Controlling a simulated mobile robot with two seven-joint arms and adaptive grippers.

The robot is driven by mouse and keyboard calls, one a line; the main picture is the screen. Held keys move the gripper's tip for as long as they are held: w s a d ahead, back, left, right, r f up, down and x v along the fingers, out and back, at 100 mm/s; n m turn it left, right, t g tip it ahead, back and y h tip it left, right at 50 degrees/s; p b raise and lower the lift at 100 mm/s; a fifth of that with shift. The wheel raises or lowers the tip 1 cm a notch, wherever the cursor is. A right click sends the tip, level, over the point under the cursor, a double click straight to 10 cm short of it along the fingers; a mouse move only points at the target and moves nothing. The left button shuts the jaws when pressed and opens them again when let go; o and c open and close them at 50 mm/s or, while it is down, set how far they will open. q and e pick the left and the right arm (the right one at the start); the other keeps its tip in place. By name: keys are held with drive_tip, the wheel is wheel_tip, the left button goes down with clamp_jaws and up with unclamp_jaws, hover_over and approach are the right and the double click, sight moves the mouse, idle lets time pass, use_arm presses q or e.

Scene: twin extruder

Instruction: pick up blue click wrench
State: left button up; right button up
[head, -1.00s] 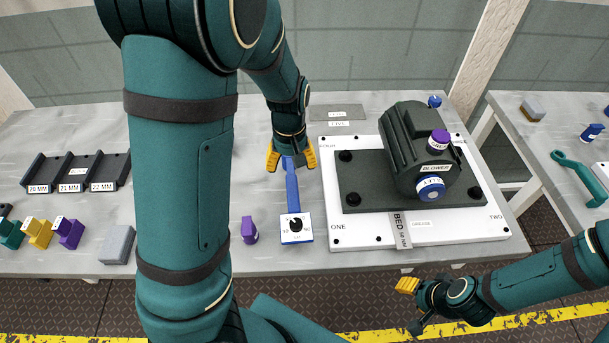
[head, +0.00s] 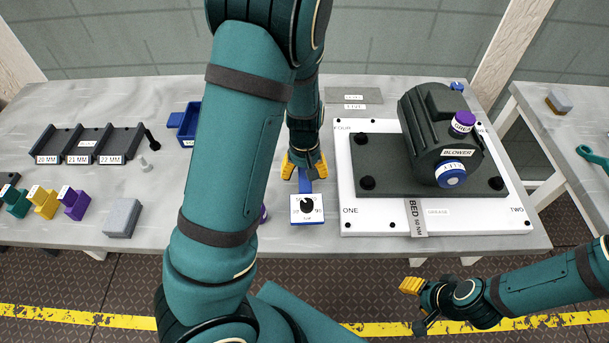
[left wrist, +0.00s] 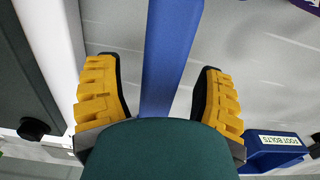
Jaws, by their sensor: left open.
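The blue click wrench (head: 305,186) lies on the grey bench, its white dial head (head: 307,208) toward the front edge. My left gripper (head: 304,165) is over the wrench's blue handle, just behind the dial head, and hides the rest of the handle. In the left wrist view the blue handle (left wrist: 172,55) runs between the two open yellow fingers of my left gripper (left wrist: 160,95), with a gap on both sides. My right gripper (head: 415,306) is at the lower right, off the bench's front edge, away from the wrench; its jaw opening is unclear.
The white bed plate (head: 385,222) with the dark blower (head: 425,130) stands close to the wrench's right. A purple item (head: 263,214) is partly hidden by my left arm. A blue foot bolts bin (left wrist: 262,158) is nearby.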

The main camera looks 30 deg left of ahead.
use_arm(q)
wheel_tip(320, 180, down, 2)
drive_tip(key=shift+f, duration=0.15)
drive_tip(key=shift+c, duration=0.8)
clamp_jaws()
wheel_tip(320, 180, up, 10)
drive_tip(key=p, duration=0.3)
idle(0.4)
